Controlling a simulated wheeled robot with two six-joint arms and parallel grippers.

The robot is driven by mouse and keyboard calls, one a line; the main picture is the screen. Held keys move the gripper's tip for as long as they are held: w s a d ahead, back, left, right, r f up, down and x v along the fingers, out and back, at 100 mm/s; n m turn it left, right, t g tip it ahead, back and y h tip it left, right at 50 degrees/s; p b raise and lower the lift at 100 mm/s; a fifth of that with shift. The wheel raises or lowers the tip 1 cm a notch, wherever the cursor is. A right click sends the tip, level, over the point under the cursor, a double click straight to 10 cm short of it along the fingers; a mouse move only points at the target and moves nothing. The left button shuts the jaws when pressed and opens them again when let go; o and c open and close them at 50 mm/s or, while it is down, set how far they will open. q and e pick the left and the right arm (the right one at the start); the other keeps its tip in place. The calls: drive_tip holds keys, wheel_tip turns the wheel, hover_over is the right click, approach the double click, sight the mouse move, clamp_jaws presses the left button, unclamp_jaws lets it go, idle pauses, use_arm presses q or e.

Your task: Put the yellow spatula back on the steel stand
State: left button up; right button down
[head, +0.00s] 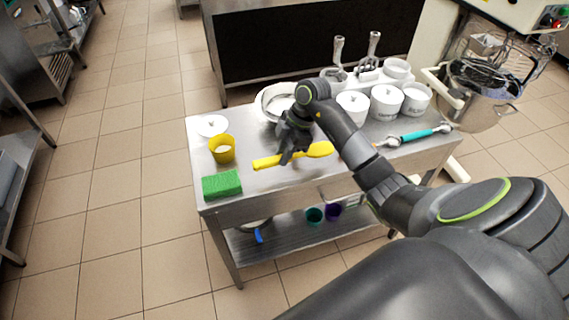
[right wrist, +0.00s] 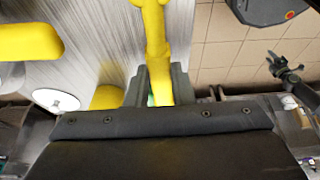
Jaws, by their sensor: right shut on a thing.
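The steel stand (head: 265,193) is a table with a lower shelf. My right gripper (head: 290,157) is over its front half, shut on the yellow spatula (head: 320,149), which lies crosswise in the jaws. The fingers hide its middle, and I cannot tell whether it touches the top. In the right wrist view the spatula (right wrist: 155,30) runs from between the fingers to the top edge. A separate yellow piece (right wrist: 28,42) at the left edge is cut off; I cannot tell what it is.
Left on the top are a green sponge (head: 222,185), a yellow cup (head: 222,149) and a white lid (head: 212,125). White tubs (head: 386,102) stand behind. A teal-handled tool (head: 415,135) lies at the right, near a mixer bowl (head: 480,95). Bare steel lies around the spatula.

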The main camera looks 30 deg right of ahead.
sight(284, 174)
drive_tip(key=shift+f, duration=0.8)
wheel_tip(284, 174, down, 4)
drive_tip(key=shift+r, duration=0.15)
drive_tip(key=c, duration=1.3)
unclamp_jaws()
use_arm(q)
drive_tip(key=shift+w+r, duration=0.2)
drive_tip(key=shift+w, duration=0.4)
use_arm(e)
drive_tip(key=shift+o, duration=0.2)
drive_tip(key=shift+r, duration=0.1)
drive_tip(key=shift+d+r, duration=0.2)
drive_tip(key=shift+r, duration=0.1)
use_arm(q)
drive_tip(key=shift+f+b, duration=0.6)
drive_tip(key=shift+f, duration=0.1)
use_arm(e)
drive_tip(key=v, duration=1.1)
drive_tip(key=shift+r, duration=0.1)
